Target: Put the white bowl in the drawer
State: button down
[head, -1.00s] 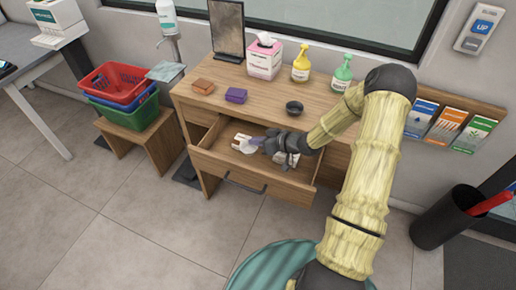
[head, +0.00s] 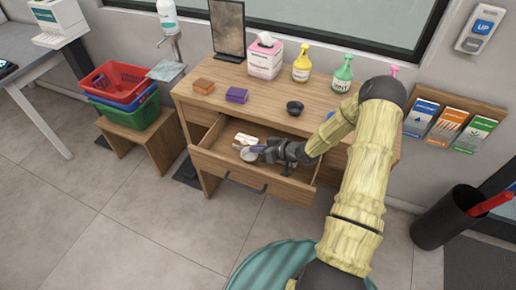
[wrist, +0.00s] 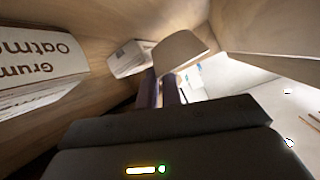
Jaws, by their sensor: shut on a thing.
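The white bowl (head: 248,155) is at the tips of my gripper (head: 258,150), inside the open drawer (head: 222,165) of the wooden counter. My gripper is shut on it. In the wrist view the bowl (wrist: 182,50) shows as a tilted, pale, rounded shape at the ends of the two fingers (wrist: 160,88). The drawer's inner walls surround it. I cannot tell whether the bowl touches the drawer floor.
A white box (head: 243,140) lies in the drawer behind the bowl. A lettered box (wrist: 38,62) is close at left in the wrist view.

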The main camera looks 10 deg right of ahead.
jog(key=shift+f, duration=0.45)
jog(key=c, duration=1.6)
grip_release()
jog(key=shift+o, duration=0.2)
jog(key=shift+r, duration=0.15)
jog(key=shift+r+p, duration=0.3)
jog(key=shift+r, duration=0.4)
jog(key=v, duration=1.1)
jog(key=shift+s+d+b, duration=0.3)
jog(key=shift+s+b, duration=0.05)
jog(key=shift+b, duration=0.1)
